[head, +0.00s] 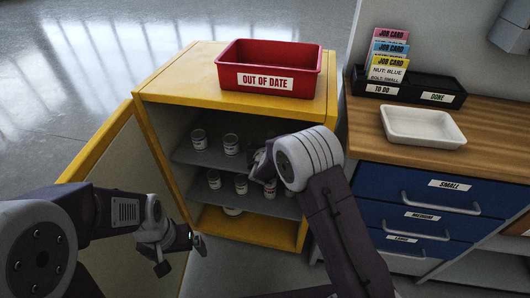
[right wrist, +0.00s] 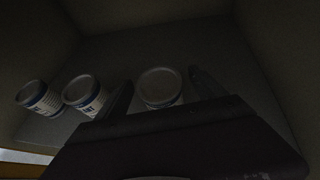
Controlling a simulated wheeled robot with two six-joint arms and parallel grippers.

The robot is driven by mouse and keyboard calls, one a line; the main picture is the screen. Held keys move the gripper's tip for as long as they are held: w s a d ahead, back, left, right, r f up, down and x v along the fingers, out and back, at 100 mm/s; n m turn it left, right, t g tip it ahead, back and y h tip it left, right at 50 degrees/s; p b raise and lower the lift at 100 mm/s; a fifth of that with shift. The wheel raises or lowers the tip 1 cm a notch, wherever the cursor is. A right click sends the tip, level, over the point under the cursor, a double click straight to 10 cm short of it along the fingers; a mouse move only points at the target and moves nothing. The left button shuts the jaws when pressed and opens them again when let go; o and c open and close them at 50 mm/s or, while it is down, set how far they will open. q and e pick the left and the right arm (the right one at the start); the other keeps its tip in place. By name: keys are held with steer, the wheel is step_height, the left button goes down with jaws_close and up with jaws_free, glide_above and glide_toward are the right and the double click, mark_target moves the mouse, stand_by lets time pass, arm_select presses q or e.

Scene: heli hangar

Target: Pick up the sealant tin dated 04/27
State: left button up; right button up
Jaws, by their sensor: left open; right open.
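Several small white-and-blue sealant tins stand in the open yellow cabinet. In the head view two show on the upper shelf, one at the left (head: 199,140) and one beside it (head: 231,144); others, such as this tin (head: 213,180), stand on the lower shelf. No date is readable. My right gripper (head: 258,165) reaches into the cabinet, partly hidden by its own wrist. In the right wrist view it is open, its fingers on either side of a tin (right wrist: 160,86); contact cannot be told. Two more tins stand to the left. My left gripper (head: 182,256) is open and empty outside the cabinet.
A red OUT OF DATE bin (head: 267,70) sits on the yellow cabinet (head: 185,75), whose door (head: 120,165) stands open at left. On the right, a wooden worktop (head: 490,135) over blue drawers (head: 420,190) holds a white tray (head: 422,126) and job cards (head: 388,68).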

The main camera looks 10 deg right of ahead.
mark_target(265, 143)
jaws_close()
steer(key=shift+r, duration=0.1)
steer(key=shift+r, duration=0.3)
step_height(265, 143, up, 4)
steer(key=shift+f+p, duration=0.2)
steer(key=shift+p, duration=0.75)
steer(key=s+a, duration=0.2)
steer(key=s, duration=1.5)
steer(key=shift+s+a+f, duration=0.35)
steer(key=shift+s+a, duration=0.05)
